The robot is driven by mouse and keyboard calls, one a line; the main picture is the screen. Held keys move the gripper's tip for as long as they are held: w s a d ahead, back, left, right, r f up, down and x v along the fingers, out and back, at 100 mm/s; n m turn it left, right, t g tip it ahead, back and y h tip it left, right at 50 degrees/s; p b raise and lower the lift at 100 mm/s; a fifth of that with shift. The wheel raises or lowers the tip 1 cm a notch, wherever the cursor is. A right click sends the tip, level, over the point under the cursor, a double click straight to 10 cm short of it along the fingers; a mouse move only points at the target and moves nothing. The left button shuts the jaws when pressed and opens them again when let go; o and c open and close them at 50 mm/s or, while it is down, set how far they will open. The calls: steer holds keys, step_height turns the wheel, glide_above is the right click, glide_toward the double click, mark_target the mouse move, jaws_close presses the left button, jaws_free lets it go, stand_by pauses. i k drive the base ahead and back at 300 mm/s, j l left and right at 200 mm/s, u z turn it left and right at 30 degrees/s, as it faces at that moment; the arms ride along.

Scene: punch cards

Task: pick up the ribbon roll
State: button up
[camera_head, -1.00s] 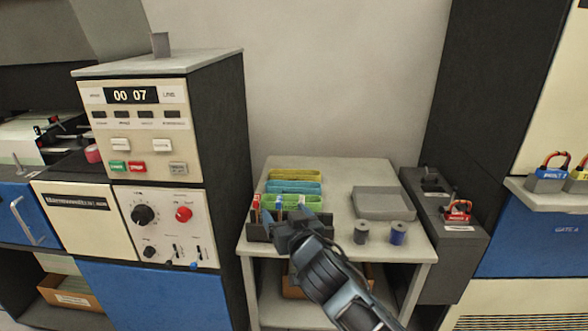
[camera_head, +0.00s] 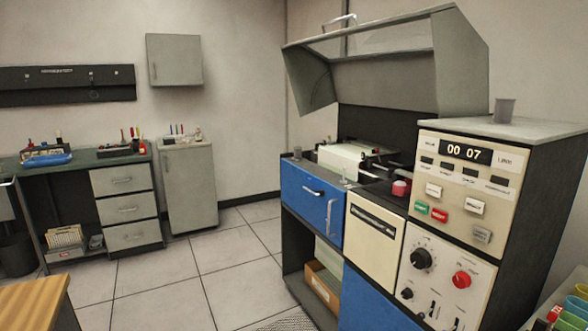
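I cannot pick out the ribbon roll for sure in the head view. A small pink-red round thing (camera_head: 401,187) sits on the dark ledge of the machine, left of the control panel; I cannot tell if it is a roll. A small dark cylinder (camera_head: 297,152) stands at the left end of the blue machine. The small table with two spools seen earlier is out of view, except for coloured items (camera_head: 573,312) at the lower right corner. My gripper is not in view.
The card machine with a blue front (camera_head: 312,203) and raised grey hood (camera_head: 390,60) stands at centre right, beside the control cabinet (camera_head: 455,215). A desk (camera_head: 85,157) and grey cabinet (camera_head: 189,190) line the back left. A wooden top (camera_head: 35,300) fills the lower left corner. Tiled floor lies clear between.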

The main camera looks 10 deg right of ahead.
mark_target(296, 149)
steer(key=i+j+u, duration=0.1)
steer(key=i+u, duration=0.25)
steer(key=i+j+u, duration=0.1)
steer(key=u, duration=0.25)
steer(key=i, duration=5.75)
steer(key=i+z, duration=0.1)
steer(key=z, duration=0.25)
steer(key=i+z, duration=0.1)
steer(key=z, duration=0.25)
steer(key=i+z, duration=0.1)
steer(key=z, duration=0.25)
